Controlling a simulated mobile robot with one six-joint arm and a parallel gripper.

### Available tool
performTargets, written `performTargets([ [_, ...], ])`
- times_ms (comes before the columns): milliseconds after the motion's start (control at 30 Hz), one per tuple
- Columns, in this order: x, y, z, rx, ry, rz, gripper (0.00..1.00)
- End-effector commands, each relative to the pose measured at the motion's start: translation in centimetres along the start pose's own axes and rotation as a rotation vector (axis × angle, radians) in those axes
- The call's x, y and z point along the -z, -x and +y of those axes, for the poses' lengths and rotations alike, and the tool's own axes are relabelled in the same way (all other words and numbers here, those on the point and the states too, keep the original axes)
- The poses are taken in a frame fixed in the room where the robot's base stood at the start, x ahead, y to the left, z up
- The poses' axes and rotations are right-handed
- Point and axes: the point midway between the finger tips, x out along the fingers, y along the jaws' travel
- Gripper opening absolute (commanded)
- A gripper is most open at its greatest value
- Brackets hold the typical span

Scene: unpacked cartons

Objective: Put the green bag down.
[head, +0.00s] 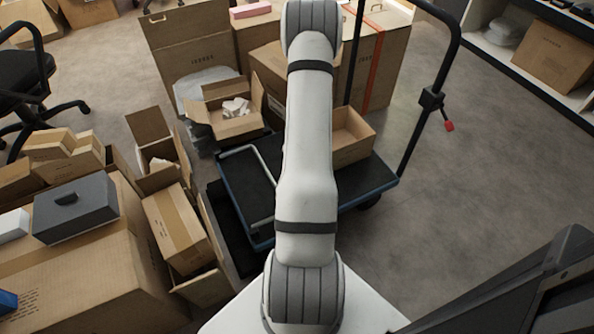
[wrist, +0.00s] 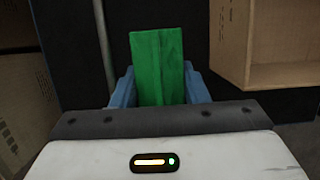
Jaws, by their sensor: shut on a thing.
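The green bag (wrist: 158,62) shows in the wrist view as an upright bright green block with a flat front. My gripper (wrist: 159,88) is shut on it, with one blue finger on each side. The bag's lower part is hidden behind my gripper's body. The head view shows neither the bag nor my gripper; my own arm covers the middle of that view.
A flat trolley (head: 245,180) with a black deck and blue edge stands ahead. An open carton (head: 352,140) sits on it, right of my arm; an open carton also shows at right in the wrist view (wrist: 262,45). Several cartons crowd the left. Grey floor (head: 480,180) is clear at right.

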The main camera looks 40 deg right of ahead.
Motion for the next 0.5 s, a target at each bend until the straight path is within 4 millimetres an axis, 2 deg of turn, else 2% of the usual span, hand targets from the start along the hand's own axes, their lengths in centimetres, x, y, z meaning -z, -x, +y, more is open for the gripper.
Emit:
performTargets([
  [167, 0.3, -1.2, 0.0, 0.0, 0.0, -0.001, 0.02],
  [367, 1.2, -3.8, 0.0, 0.0, 0.0, 0.0, 0.02],
  [500, 1.1, -3.8, 0.0, 0.0, 0.0, -0.001, 0.02],
])
